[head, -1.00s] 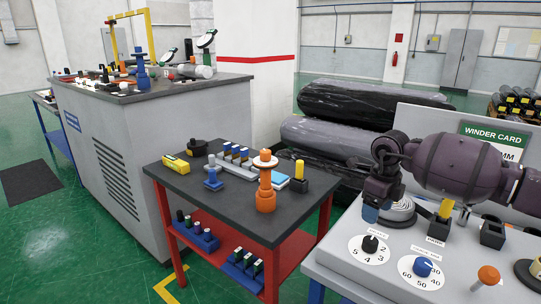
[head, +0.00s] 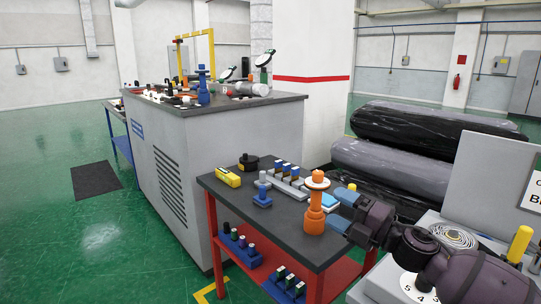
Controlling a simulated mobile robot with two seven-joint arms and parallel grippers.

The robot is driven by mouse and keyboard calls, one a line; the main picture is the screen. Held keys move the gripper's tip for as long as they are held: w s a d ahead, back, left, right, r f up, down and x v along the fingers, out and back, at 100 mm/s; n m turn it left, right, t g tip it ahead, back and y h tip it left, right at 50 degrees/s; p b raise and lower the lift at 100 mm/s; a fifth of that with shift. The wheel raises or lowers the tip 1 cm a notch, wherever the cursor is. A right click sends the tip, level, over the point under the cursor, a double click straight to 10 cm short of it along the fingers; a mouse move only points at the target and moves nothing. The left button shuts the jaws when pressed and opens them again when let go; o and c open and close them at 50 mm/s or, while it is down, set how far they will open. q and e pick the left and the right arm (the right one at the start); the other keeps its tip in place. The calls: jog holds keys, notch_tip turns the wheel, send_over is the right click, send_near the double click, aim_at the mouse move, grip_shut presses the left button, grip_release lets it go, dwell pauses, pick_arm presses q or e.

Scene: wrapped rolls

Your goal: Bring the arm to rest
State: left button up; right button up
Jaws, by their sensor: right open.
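My right gripper (head: 341,210) reaches in from the lower right in the head view. Its blue-tipped fingers are spread apart with nothing seen between them. They are close to the right side of an orange spindle-shaped stand (head: 315,212) on the small dark-topped cart (head: 277,222). I cannot tell whether they touch it. My purple-grey forearm crosses above the control console and hides part of it and the cart's right end. My left gripper is not in view.
The cart also bears a yellow device (head: 228,178), a blue stand (head: 262,194) and a black round part (head: 248,162). A console dial (head: 420,285) sits under my arm. Wrapped rolls (head: 400,165) lie behind.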

jog(key=s+d+f+m+t+h, duration=0.1)
jog(key=s+d+f+m+h, duration=0.2)
jog(key=f+m, duration=0.4)
jog(key=s+d+f+m+t+h, duration=0.1)
jog(key=s+d+f+m+h, duration=0.15)
jog(key=f+m+h, duration=0.3)
jog(key=s+d+f+m+t+h, duration=0.1)
jog(key=s+d+f+m+h, duration=0.2)
jog(key=f+m, duration=0.5)
jog(key=s+d+f+m+g+h, duration=0.2)
jog(key=s+f, duration=0.6)
jog(key=s, duration=0.4)
jog(key=s+d+f+m+g+h, duration=0.2)
jog(key=s+f+m, duration=0.3)
jog(key=s+f, duration=0.3)
jog(key=s, duration=0.4)
jog(key=shift+s+f, duration=0.35)
